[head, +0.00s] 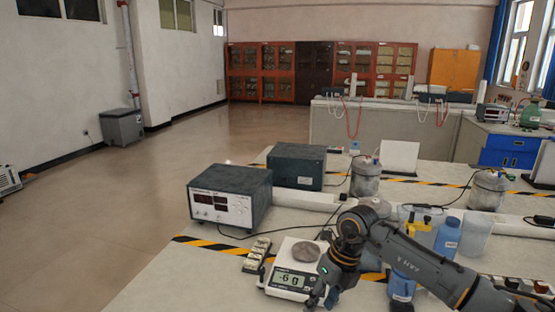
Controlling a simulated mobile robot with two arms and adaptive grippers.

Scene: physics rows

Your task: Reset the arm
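My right arm (415,258) reaches in from the right edge over the white table (150,283). Its wrist bends down beside a white digital scale (283,283). My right gripper (322,297) is low at the scale's right side, near the bottom edge of the picture. It is dark and small there, and its fingers are not clear enough to show whether they are apart. The scale's display seems to read -6 g, and a round grey piece (306,251) is on its top. My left arm and gripper are not in view.
A power supply box (230,196) and a dark box (296,166) stand behind the scale. A blue bottle (447,238) and another blue bottle (402,286) stand close to my arm. Metal-grey jars (365,180) are farther back. The table's front left is clear.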

